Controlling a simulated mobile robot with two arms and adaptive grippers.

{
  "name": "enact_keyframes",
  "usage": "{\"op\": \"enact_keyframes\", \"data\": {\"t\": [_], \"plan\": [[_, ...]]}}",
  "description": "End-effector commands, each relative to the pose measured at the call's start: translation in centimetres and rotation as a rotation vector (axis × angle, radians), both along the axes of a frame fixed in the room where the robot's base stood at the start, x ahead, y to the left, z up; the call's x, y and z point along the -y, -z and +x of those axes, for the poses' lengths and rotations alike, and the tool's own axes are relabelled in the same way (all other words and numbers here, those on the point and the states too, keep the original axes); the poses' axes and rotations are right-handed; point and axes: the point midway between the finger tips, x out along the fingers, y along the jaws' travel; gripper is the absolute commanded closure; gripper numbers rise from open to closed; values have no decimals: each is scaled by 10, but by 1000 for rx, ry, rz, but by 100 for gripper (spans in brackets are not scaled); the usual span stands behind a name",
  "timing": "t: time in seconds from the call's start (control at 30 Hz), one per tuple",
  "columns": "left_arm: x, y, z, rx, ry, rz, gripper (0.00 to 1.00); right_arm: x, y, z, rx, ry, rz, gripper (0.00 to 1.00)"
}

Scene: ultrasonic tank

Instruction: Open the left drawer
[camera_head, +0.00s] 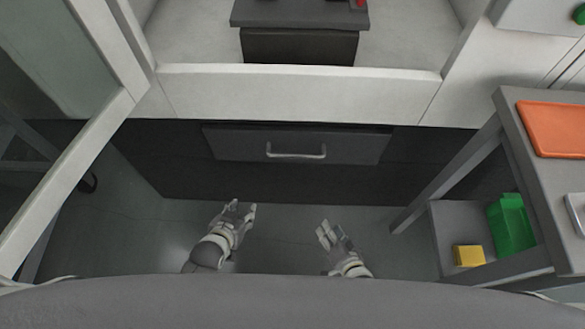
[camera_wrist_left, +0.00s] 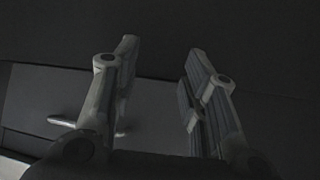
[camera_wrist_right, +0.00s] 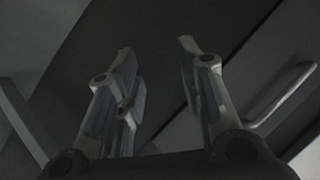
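One dark grey drawer (camera_head: 230,143) shows in the head view, low in the white cabinet, with a light bar handle (camera_head: 296,155) across its front. I cannot tell whether its front stands out from the cabinet. My left gripper (camera_head: 241,208) is open and empty, in front of the drawer and apart from the handle. In the left wrist view the handle (camera_wrist_left: 62,121) is partly hidden behind a finger. My right gripper (camera_head: 329,230) is open and empty, lower and to the right, also apart from the handle. The right wrist view shows the handle (camera_wrist_right: 282,95) beyond its right finger.
A grey side table (camera_head: 510,110) with an orange tray (camera_head: 555,128) stands at the right. Its lower shelf holds a green container (camera_head: 511,225) and a yellow block (camera_head: 468,256). A glass-panelled frame (camera_head: 75,175) stands at the left. The floor between (camera_head: 290,225) is clear.

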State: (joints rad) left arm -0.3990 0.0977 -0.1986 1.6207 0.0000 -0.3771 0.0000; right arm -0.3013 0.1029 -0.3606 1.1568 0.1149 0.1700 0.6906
Motion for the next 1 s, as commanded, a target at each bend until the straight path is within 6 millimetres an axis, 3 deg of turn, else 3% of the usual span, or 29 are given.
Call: {"op": "enact_keyframes", "data": {"t": [0.03,0.2,0.4,0.5,0.77,1.0], "plan": [[5,-5,15,66,1,-17,60,-11,6,15,53,22,78,65],[15,-80,48,279,5,-67,60,-45,-38,54,214,86,386,65],[17,-163,51,481,7,-114,60,-68,-91,73,342,106,709,65],[17,-191,47,545,7,-129,60,-73,-110,75,376,107,817,65],[17,-225,42,630,10,-151,60,-80,-132,83,403,102,914,65],[22,-256,45,799,19,-196,60,-95,-138,119,405,103,910,65]]}}
